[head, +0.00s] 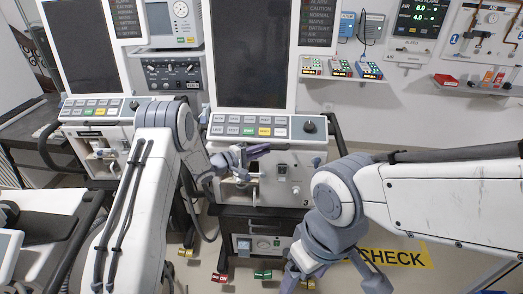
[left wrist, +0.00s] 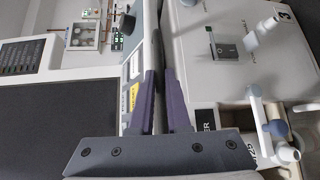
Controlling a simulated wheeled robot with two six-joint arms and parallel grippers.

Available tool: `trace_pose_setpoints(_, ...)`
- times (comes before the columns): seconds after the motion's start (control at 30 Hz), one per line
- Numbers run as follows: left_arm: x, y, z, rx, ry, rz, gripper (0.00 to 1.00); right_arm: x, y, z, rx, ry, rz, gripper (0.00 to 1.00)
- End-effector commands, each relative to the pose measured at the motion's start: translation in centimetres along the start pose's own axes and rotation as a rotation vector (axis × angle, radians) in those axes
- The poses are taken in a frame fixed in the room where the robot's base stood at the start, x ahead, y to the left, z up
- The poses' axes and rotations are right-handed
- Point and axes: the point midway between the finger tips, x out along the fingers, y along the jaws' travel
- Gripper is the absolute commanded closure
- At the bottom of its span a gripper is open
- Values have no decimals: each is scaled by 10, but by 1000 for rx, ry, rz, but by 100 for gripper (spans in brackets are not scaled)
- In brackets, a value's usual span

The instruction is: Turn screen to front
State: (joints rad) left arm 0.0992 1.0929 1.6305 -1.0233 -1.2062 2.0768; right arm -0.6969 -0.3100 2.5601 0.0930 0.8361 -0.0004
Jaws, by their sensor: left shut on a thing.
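The middle ventilator's screen (head: 248,55) is a tall dark panel in a white frame, above a strip of buttons (head: 250,126) with a knob at its right. It faces roughly towards me in the head view. In the left wrist view the screen (left wrist: 55,135) is at the lower left, turned sideways. My left gripper (head: 262,150) is just below the button strip, shut on what looks like the screen unit's lower edge. The held part is mostly hidden between the fingers (left wrist: 162,85). My right gripper (head: 333,280) is low in front, open and empty, its fingers spread.
Another ventilator with a dark screen (head: 82,45) stands at the left. The middle ventilator's white body (head: 285,185) has knobs and ports below the screen. A wall shelf (head: 345,77) holds small devices. A yellow CHECK floor mark (head: 405,256) lies at the right.

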Motion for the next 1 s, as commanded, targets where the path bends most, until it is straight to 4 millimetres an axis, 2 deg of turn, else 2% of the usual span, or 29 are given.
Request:
trace_pose_setpoints(0.03,0,-1,-1,-1,3,-1,81,0,0,0,0,0,0,20)
trace_pose_setpoints(0.07,0,-1,-1,-1,3,-1,73,0,0,0,0,0,0,20)
trace_pose_setpoints(0.37,-1,0,0,0,2,0,73,0,0,0,0,0,0,20)
trace_pose_setpoints(0.47,-7,-1,-1,0,3,0,73,2,0,0,0,0,0,20)
trace_pose_setpoints(0.57,-21,-1,-2,-1,5,1,73,5,0,0,0,0,0,20)
trace_pose_setpoints(0.8,-70,-2,-2,-2,7,0,73,15,1,1,0,0,0,20)
trace_pose_setpoints(1.0,-98,-1,-2,-1,5,0,73,19,1,1,0,0,0,20)
